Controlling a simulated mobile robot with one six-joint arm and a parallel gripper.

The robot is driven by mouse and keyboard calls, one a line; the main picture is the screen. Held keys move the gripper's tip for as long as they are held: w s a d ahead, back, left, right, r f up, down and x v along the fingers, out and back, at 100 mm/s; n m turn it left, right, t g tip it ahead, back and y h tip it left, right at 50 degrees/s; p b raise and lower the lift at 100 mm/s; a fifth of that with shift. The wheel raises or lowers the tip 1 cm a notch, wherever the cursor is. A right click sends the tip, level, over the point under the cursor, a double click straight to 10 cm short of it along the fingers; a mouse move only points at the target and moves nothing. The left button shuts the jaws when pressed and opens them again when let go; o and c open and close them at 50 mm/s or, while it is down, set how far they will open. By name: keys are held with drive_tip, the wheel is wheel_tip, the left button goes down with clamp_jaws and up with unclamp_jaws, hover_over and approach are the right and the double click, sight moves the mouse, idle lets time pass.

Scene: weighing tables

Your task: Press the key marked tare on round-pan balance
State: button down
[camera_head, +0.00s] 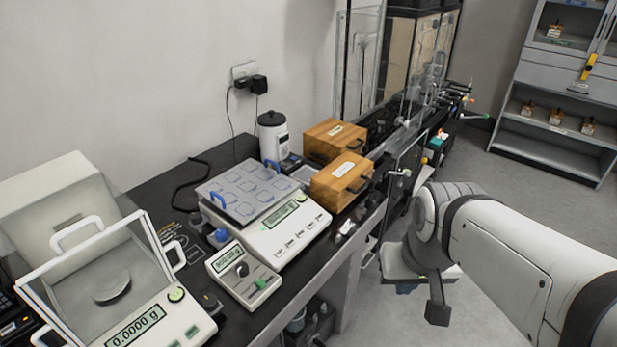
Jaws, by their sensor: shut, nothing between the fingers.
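The round-pan balance (145,315) stands at the lower left of the bench. Its clear draft shield surrounds a dark round pan (112,287), which looks empty. Its display reads 0.0000 g. A round green button (176,294) sits at the display's upper right and a small green key (191,331) below it; I cannot read which is marked tare. My gripper (437,312) is shut and empty. It points down over the floor, right of the bench and well apart from the balance.
Wooden boxes (341,180) and a white canister (273,135) are behind. Open floor (490,170) lies between the bench and the shelf cabinet (560,110).

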drive_tip(key=w+a+f+m+g+y+p, duration=0.1)
drive_tip(key=w+a+m+g+y+p, duration=0.15)
drive_tip(key=w+a+y, duration=0.4)
drive_tip(key=m+t+y+p, duration=0.3)
drive_tip(key=m+t+y, duration=0.25)
drive_tip(key=m, duration=0.65)
hover_over(301, 233)
drive_tip(key=s+d, duration=0.3)
drive_tip(key=d, duration=0.1)
wheel_tip(301, 233, down, 4)
drive_tip(key=shift+w+n+h, duration=0.15)
drive_tip(key=shift+n+h, duration=0.1)
drive_tip(key=shift+h, duration=0.15)
drive_tip(key=shift+f, duration=0.15)
drive_tip(key=f+b, duration=0.2)
drive_tip(key=w+a+f+b, duration=0.1)
drive_tip(key=f, duration=0.2)
drive_tip(key=f+b, duration=0.2)
drive_tip(key=shift+w+a+f+b, duration=0.15)
drive_tip(key=shift+a+f+b, duration=0.1)
drive_tip(key=shift+a+b, duration=0.05)
drive_tip(key=shift+w+a+f+b, duration=0.15)
drive_tip(key=shift+a+f+b, duration=0.05)
drive_tip(key=shift+f+b, duration=0.25)
drive_tip(key=shift+f+b, duration=0.1)
drive_tip(key=shift+b, duration=0.2)
drive_tip(key=shift+w+f+b, duration=0.1)
drive_tip(key=shift+f+b, duration=0.15)
drive_tip(key=shift+b, duration=0.25)
